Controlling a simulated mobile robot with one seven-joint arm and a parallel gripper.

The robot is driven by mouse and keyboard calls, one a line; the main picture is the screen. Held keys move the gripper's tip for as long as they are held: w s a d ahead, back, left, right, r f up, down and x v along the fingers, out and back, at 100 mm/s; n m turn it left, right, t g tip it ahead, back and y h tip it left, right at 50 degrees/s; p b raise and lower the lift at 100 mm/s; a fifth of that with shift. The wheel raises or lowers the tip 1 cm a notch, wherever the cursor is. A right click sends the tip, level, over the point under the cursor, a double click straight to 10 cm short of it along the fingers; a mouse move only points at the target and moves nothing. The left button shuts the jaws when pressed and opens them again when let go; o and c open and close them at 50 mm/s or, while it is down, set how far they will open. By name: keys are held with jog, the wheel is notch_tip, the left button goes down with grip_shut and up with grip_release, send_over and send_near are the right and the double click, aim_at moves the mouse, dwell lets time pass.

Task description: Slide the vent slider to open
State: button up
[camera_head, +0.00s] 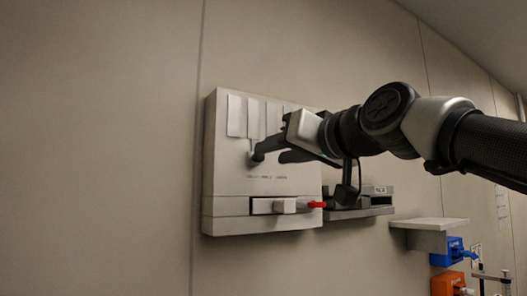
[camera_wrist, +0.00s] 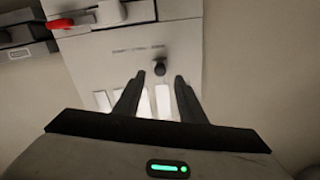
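A pale wall-mounted box (camera_head: 225,190) has upright light panels on its upper face. A small dark knob (camera_wrist: 160,69) stands out from this face, below the panels. Along the box's lower part is a slot with a light block (camera_head: 285,206) and a red-tipped piece (camera_head: 317,204) at its right end. The red piece also shows at the upper left of the wrist view (camera_wrist: 52,24). I cannot tell which part is the vent slider. My gripper (camera_head: 270,156) is open in front of the upper face. In the wrist view its fingertips (camera_wrist: 160,77) flank the knob with a gap; contact is unclear.
A dark grey unit (camera_head: 345,212) sits against the wall right of the box. Further right are a small shelf (camera_head: 430,224), a blue device (camera_head: 447,252) and an orange device (camera_head: 446,284). The wall left of the box is clear.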

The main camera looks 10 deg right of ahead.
aim_at(263, 156)
jog(key=x, duration=0.5)
jog(key=shift+w+a+p, duration=0.1)
jog(key=shift+w+p, duration=0.05)
jog(key=shift+p, duration=0.25)
grip_shut()
